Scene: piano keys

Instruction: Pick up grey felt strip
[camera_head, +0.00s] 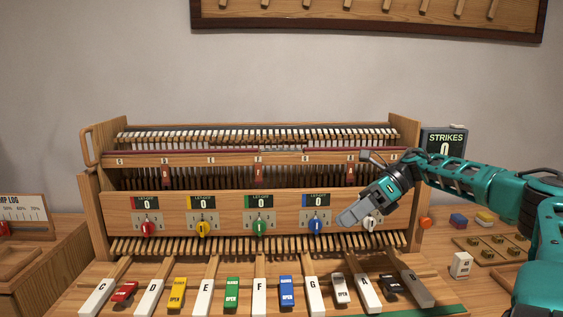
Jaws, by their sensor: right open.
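A thin grey strip (283,150) lies along the upper rail of the wooden piano-action model, near its middle; it is small, and I cannot tell for sure that it is the felt strip. My right gripper (350,216) comes in from the right and hangs in front of the model's right half, grey fingers pointing down and left. It is open and I see nothing held. It is apart from the grey strip, lower and to the right, and hides part of the panel's right end. My left gripper is not in view.
The wooden model (180,215) has coloured knobs and small displays. Lettered keys (207,290) and coloured blocks (233,291) stand in front. A STRIKES display (444,142) stands at right, near small blocks (459,220) and a brass-studded board (490,247).

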